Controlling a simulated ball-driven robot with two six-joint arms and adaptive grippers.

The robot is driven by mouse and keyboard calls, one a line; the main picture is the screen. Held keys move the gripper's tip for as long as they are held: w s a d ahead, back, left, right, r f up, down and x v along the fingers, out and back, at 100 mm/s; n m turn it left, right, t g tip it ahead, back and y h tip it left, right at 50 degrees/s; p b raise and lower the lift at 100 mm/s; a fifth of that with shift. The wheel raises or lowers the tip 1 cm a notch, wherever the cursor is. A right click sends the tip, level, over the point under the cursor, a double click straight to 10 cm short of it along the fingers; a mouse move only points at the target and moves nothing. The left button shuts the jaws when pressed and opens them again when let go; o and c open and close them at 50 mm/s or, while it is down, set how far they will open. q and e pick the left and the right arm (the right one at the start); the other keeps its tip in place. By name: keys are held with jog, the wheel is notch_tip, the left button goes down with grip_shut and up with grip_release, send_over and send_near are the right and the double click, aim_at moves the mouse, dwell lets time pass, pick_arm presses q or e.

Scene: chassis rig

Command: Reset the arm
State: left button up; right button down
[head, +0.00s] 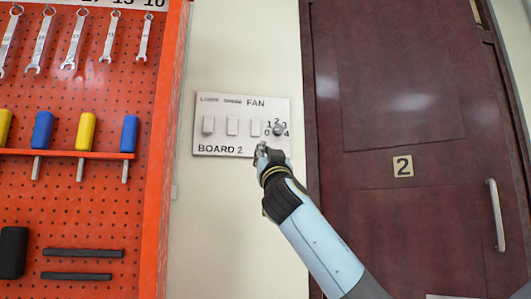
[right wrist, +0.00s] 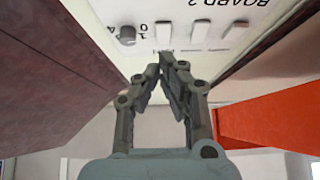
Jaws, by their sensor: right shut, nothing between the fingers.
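My right gripper (head: 262,150) is shut and empty, just below the lower right part of the white switch board marked BOARD 2 (head: 240,111). In the right wrist view the gripper (right wrist: 160,68) has its fingertips together below the board's edge, and the board appears upside down. The round grey fan knob (head: 278,130) sits above and right of the gripper in the head view. It also shows in the right wrist view (right wrist: 128,34), apart from the fingers. I cannot tell whether the fingertips touch the board. My left gripper is not in view.
An orange pegboard (head: 80,200) with wrenches (head: 75,40) and several screwdrivers (head: 86,132) stands at left. A dark red door (head: 370,110) marked 2, with a metal handle (head: 496,215), is at right. Cream wall (head: 235,220) lies between them.

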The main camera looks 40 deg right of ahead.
dwell(0.4)
notch_tip(320, 180, down, 38)
jog(key=w+r+n+g+y, duration=0.1)
jog(key=w+n+g+y, duration=0.15)
jog(key=g+y, duration=0.3)
jog(key=s+a+f+g+y, duration=0.1)
jog(key=s+f+g, duration=0.3)
jog(key=f, duration=0.9)
jog(key=s+a+f+g, duration=0.15)
jog(key=s+f, duration=0.45)
jog(key=f, duration=0.7)
jog(key=s+a+f+n+g+y, duration=0.1)
jog(key=s+a+f+g+y, duration=0.2)
jog(key=s+f, duration=1.2)
jog(key=s+a+f+g, duration=0.4)
jog(key=s+f, duration=0.8)
jog(key=s, duration=0.5)
jog(key=s+a+f+n+g, duration=0.1)
jog(key=s+a+f, duration=0.1)
jog(key=s, duration=0.7)
jog(key=s+a+f+n+g+y, duration=0.1)
jog(key=s+a+f+g, duration=0.1)
jog(key=s, duration=0.7)
jog(key=shift+s+f, duration=0.4)
jog(key=shift+f, duration=0.5)
